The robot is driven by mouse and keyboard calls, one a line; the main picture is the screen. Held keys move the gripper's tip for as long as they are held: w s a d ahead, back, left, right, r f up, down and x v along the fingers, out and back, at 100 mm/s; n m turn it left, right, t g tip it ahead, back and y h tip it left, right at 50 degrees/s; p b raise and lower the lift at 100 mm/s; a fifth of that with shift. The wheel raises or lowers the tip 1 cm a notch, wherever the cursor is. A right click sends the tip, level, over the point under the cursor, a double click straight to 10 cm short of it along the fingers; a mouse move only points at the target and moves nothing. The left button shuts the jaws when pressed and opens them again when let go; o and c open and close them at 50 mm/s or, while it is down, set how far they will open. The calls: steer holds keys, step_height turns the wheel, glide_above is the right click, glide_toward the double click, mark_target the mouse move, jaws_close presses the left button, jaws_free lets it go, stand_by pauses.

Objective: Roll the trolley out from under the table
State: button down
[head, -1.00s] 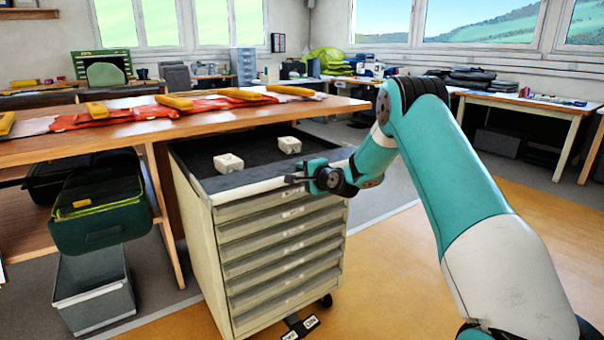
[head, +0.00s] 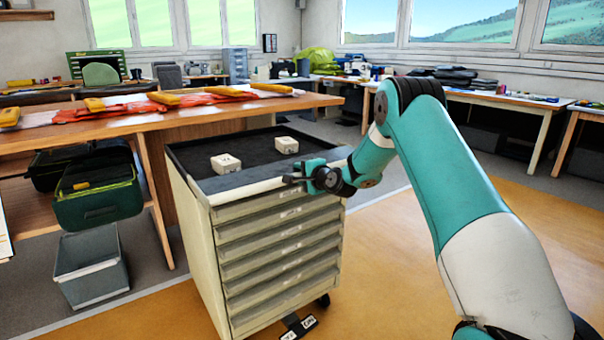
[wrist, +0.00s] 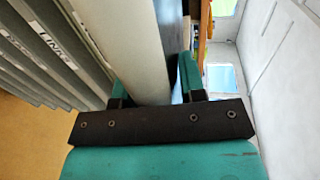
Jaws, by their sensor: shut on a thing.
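The trolley (head: 270,262) is a cream drawer cabinet on casters with a dark top tray. It stands at the front edge of the wooden table (head: 75,143), and its back end looks close to or just under the tabletop. My gripper (head: 290,179) is at the trolley's upper front edge.
Two small white blocks, one nearer (head: 225,163) and one farther (head: 286,145), sit on the trolley top. A grey bin (head: 90,268) and green bags (head: 98,195) are left of the trolley. A pedal-like black piece (head: 298,326) shows at its base. Open orange floor (head: 400,270) lies right.

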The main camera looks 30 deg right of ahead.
steer(key=shift+s+d+f, duration=0.1)
steer(key=shift+f, duration=0.45)
steer(key=c, duration=0.9)
jaws_free()
steer(key=shift+o, duration=0.2)
steer(key=shift+r, duration=0.1)
steer(key=shift+w+r, duration=0.15)
steer(key=shift+w, duration=0.05)
steer(key=s+r+b, duration=0.1)
steer(key=s+r, duration=0.2)
steer(key=s, duration=1.4)
steer(key=shift+d+r+b, duration=0.2)
steer(key=shift+b, duration=0.15)
